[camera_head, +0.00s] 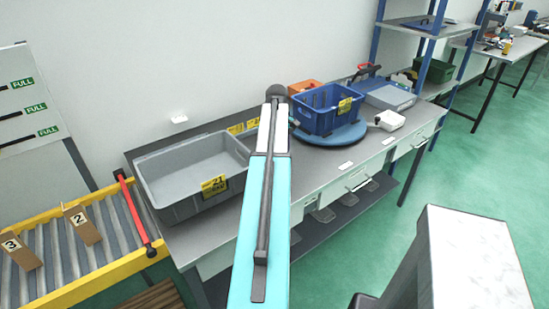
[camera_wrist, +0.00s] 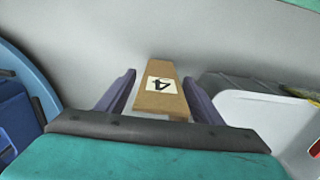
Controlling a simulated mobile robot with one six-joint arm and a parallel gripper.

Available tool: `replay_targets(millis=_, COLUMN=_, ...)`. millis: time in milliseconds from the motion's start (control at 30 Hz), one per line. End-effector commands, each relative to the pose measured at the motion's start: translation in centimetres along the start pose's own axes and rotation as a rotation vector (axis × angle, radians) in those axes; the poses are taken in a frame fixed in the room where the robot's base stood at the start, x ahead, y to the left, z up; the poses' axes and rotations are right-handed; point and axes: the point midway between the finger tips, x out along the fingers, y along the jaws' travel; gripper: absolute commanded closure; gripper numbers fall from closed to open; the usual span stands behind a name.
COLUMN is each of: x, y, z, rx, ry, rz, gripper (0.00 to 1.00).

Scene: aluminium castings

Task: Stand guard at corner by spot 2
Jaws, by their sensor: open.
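In the wrist view a tan block with a white label (camera_wrist: 160,91), which reads like a 4, stands or lies on a grey surface between the two purple fingers of my gripper (camera_wrist: 159,77). The fingers are apart, with a small gap on each side of the block. In the head view my arm hides the gripper and this block. Two similar tan pieces are on the roller conveyor at the left: one marked 2 (camera_head: 82,224) and one marked 3 (camera_head: 20,251). Both look tilted. No separate corner marking is clear.
A grey bin (camera_head: 177,209) labelled 21 sits on the bench (camera_head: 215,219), left of my arm. A blue crate (camera_head: 313,121) rests on a blue round turntable (camera_head: 345,137) to the right. A red bar (camera_head: 135,215) crosses the conveyor (camera_head: 40,290). A white box (camera_head: 391,120) stands further right.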

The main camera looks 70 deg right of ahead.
Motion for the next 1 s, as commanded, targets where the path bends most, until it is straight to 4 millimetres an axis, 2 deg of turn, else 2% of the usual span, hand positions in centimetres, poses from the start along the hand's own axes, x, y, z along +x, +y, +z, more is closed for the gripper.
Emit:
replay_targets(millis=167, x=0.66, y=-0.01, z=0.02, rx=0.0, ry=0.0, rz=0.0, gripper=0.39)
replay_targets(millis=667, x=0.65, y=0.01, z=0.01, rx=0.0, ry=0.0, rz=0.0, gripper=0.39)
replay_targets(millis=767, x=0.64, y=0.01, z=0.01, rx=0.0, ry=0.0, rz=0.0, gripper=0.53)
replay_targets(millis=933, x=0.64, y=0.01, z=0.02, rx=0.0, ry=0.0, rz=0.0, gripper=0.81)
replay_targets(millis=1000, x=0.63, y=0.02, z=0.02, rx=0.0, ry=0.0, rz=0.0, gripper=0.87)
